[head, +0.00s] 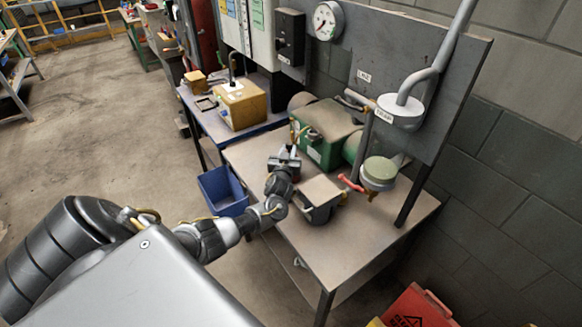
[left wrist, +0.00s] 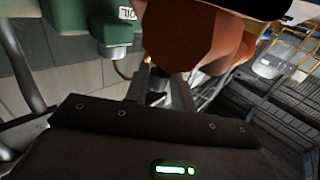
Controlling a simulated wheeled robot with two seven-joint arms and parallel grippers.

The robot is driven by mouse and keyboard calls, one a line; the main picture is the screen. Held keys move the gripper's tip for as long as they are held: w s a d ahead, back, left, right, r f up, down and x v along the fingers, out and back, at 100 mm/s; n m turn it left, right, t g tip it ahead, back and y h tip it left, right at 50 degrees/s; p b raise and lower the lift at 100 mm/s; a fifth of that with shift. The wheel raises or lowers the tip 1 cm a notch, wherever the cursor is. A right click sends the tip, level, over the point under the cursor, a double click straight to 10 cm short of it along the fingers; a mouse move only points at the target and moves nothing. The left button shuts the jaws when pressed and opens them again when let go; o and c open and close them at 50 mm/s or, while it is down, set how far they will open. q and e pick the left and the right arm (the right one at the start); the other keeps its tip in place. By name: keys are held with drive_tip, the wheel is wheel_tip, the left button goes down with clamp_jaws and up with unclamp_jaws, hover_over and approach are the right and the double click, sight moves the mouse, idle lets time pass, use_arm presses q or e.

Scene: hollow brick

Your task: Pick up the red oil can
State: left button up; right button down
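My left gripper (head: 284,163) is over the near left part of the workbench, in front of the green machine. In the left wrist view, a rounded orange-red body (left wrist: 188,38) fills the upper middle, very close to the gripper's fingers (left wrist: 165,92); it looks like the red oil can. I cannot tell whether the fingers touch it or how far apart they are. In the head view the gripper and arm mostly hide that spot, and the can does not show clearly. My right gripper is not in view.
A green machine (head: 322,150) stands behind the gripper. A small grey-topped block (head: 319,191) and a red handle (head: 351,184) are to its right. A blue bin (head: 222,191) stands left of the workbench (head: 345,250). The bench's front right is clear.

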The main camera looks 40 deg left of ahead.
use_arm(q)
clamp_jaws()
